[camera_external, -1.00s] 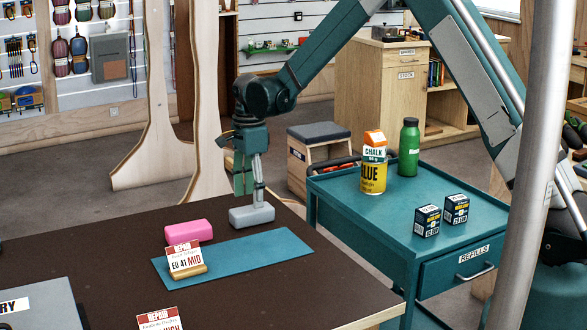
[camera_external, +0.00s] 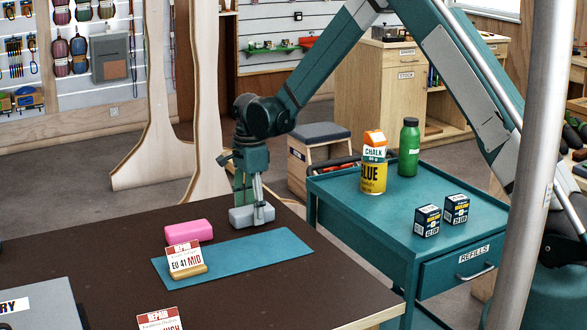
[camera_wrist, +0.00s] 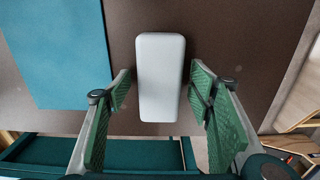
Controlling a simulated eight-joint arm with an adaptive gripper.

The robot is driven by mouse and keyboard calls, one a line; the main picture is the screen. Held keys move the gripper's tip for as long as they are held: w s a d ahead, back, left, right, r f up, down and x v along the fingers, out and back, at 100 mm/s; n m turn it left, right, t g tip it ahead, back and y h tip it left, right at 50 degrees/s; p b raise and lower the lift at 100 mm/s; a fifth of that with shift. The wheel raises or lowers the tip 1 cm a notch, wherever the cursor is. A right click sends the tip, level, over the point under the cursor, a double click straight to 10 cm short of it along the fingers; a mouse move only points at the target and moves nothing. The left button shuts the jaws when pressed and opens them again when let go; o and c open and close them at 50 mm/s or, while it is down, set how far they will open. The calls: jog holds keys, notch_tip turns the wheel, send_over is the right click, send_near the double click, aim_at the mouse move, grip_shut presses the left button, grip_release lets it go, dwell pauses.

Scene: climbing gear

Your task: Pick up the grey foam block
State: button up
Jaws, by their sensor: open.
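The grey foam block (camera_external: 247,217) lies on the dark brown table, behind the blue mat, near the table's far edge. My gripper (camera_external: 252,208) is lowered over it, with its fingers reaching down to about the block's height. In the wrist view the grey foam block (camera_wrist: 160,75) stands lengthwise between the two green-padded fingers of my gripper (camera_wrist: 161,112). The fingers are spread, with a visible gap on each side of the block. The external view does not show the far finger clearly.
A pink block (camera_external: 188,232) lies to the left of the grey one. The blue mat (camera_external: 250,258) lies in front, with a card sign (camera_external: 186,259) on its left end. A teal cart (camera_external: 350,212) with bottles and small boxes stands to the right.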

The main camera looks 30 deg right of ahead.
aim_at(252, 208)
dwell(0.6)
jog(key=c, duration=0.9)
jog(key=shift+c, duration=0.2)
jog(key=shift+r+p, duration=0.3)
jog(key=shift+r, duration=4.65)
